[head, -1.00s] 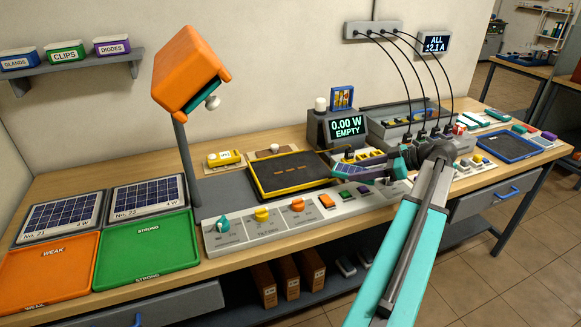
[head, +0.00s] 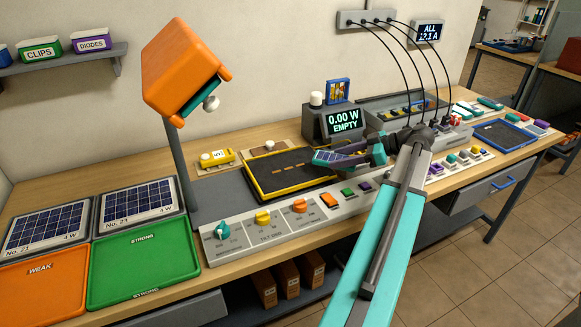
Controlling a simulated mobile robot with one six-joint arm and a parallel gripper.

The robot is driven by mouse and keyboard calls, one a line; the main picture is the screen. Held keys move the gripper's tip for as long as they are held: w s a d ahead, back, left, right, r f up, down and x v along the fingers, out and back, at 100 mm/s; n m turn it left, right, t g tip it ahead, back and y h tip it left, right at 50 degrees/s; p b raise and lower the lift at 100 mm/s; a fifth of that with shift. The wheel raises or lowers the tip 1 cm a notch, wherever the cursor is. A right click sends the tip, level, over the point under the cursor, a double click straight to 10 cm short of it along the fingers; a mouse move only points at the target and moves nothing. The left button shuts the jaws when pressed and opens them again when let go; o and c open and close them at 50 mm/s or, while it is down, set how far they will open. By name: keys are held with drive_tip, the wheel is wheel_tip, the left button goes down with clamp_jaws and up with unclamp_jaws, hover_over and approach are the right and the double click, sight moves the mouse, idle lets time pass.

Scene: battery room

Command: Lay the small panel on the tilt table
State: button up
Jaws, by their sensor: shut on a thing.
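A small dark blue panel (head: 326,157) with a pale grid is held in my gripper (head: 345,154). My gripper is shut on its right side, and the fingers partly hide it. The tilt table (head: 264,182) is a dark plate with a yellow rim and orange marks, in the middle of the bench. The panel shows over the table's right part. I cannot tell whether it touches the surface. The display (head: 345,122) behind reads 0.00 W and EMPTY.
An orange lamp (head: 183,68) on a post stands left of the table. A control strip (head: 240,243) with knobs and buttons runs along its front. Orange (head: 40,290) and green (head: 145,262) trays lie at left, with larger panels (head: 140,208) behind. Cables hang at right.

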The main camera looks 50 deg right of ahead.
sight(317, 156)
drive_tip(key=w+a+p, duration=0.1)
drive_tip(key=w+a, duration=0.1)
drive_tip(key=w, duration=0.2)
drive_tip(key=w+a+f+p, duration=0.1)
drive_tip(key=w+a, duration=0.1)
drive_tip(key=w, duration=0.3)
drive_tip(key=w+a+p, duration=0.2)
drive_tip(key=w+a, duration=0.1)
drive_tip(key=w, duration=0.2)
drive_tip(key=shift+f, duration=0.2)
drive_tip(key=shift+f+p, duration=0.85)
drive_tip(key=shift+f, duration=0.9)
drive_tip(key=shift+f, duration=0.1)
drive_tip(key=o, duration=1.2)
drive_tip(key=shift+c, duration=0.2)
drive_tip(key=b+v, duration=0.2)
drive_tip(key=v, duration=0.8)
drive_tip(key=shift+s+d+b, duration=0.2)
drive_tip(key=shift+s+b, duration=0.15)
drive_tip(key=shift+b, duration=0.05)
drive_tip(key=shift+s+d+r, duration=0.2)
drive_tip(key=shift+s+r, duration=0.3)
drive_tip(key=shift+s, duration=0.05)
